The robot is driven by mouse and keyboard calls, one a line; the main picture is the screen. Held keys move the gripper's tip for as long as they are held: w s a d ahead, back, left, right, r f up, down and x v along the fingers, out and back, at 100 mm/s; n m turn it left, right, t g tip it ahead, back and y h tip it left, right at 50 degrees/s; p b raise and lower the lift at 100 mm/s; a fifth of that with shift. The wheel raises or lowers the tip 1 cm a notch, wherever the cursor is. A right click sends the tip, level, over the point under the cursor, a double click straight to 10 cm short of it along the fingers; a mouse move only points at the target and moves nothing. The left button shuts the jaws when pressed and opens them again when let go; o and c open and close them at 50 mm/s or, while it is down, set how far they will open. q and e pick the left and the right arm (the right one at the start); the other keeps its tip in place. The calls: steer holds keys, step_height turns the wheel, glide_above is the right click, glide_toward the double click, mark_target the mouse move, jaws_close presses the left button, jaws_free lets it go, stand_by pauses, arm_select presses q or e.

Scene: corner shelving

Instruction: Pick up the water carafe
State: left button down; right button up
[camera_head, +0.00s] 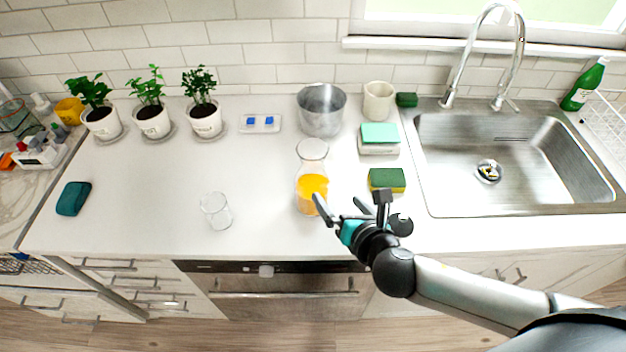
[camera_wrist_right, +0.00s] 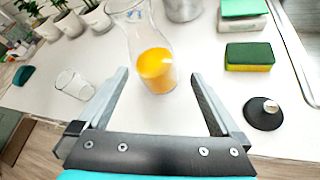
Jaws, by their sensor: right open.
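The carafe (camera_head: 311,188) is clear glass with a narrow neck and orange liquid in its lower part. It stands upright on the white counter near the middle of the head view. It also shows in the right wrist view (camera_wrist_right: 153,62), its base just beyond and between the fingertips. My right gripper (camera_head: 338,204) is open and empty, just in front and to the right of the carafe. In the right wrist view its two fingers (camera_wrist_right: 158,78) point towards the carafe, one on each side. I cannot tell whether a finger touches it. My left gripper is not in view.
An empty glass (camera_head: 216,211) stands left of the carafe. A green-yellow sponge (camera_head: 387,180) and a black round object (camera_wrist_right: 263,114) lie to the right. A metal pot (camera_head: 321,110) stands behind, and the sink (camera_head: 440,190) is further right. The counter's left-middle is clear.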

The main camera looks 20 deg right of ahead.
mark_target(319, 179)
steer(key=w+n, duration=0.1)
steer(key=w, duration=0.2)
steer(key=w+a+f+n, duration=0.1)
steer(key=w+n, duration=0.1)
steer(key=w, duration=0.1)
steer(key=w+a+f+n+y, duration=0.1)
steer(key=w+n, duration=0.1)
steer(key=w, duration=0.1)
steer(key=shift+w, duration=0.3)
steer(key=shift+b+x, duration=0.6)
steer(key=shift+x, duration=1.9)
steer(key=shift+a, duration=0.1)
steer(key=shift+c, duration=0.2)
jaws_close()
steer(key=shift+w+r+t, duration=0.1)
steer(key=shift+r+t, duration=0.1)
steer(key=shift+t, duration=0.1)
